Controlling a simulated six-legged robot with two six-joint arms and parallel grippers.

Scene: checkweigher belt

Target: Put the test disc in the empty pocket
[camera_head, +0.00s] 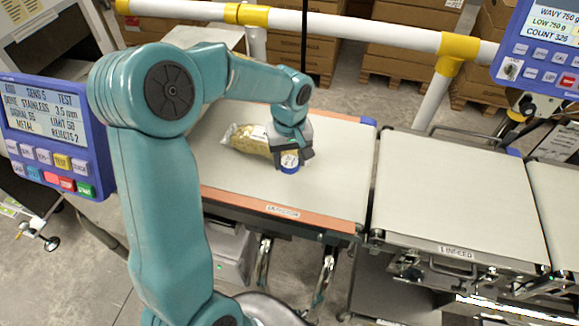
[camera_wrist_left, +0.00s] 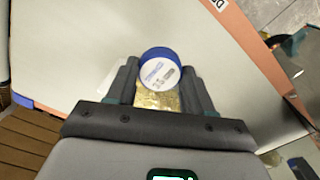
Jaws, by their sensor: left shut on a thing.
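The test disc (camera_head: 289,163) is a short round piece with a blue rim and a white printed face. It also shows in the left wrist view (camera_wrist_left: 160,68), at the fingertips. My left gripper (camera_head: 293,156) points down over the pale belt and is shut on the disc; its fingers also show in the left wrist view (camera_wrist_left: 160,80), one on each side. I cannot tell whether the disc touches the belt. The empty pocket is not identifiable in either view. My right gripper is not in view.
A golden, clear-ended bag (camera_head: 250,139) lies on the belt (camera_head: 235,180) beside my gripper. A second belt (camera_head: 455,190) stands to the right across a narrow gap. Blue control panels (camera_head: 55,135) stand at both sides. A white and yellow rail (camera_head: 340,30) runs behind.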

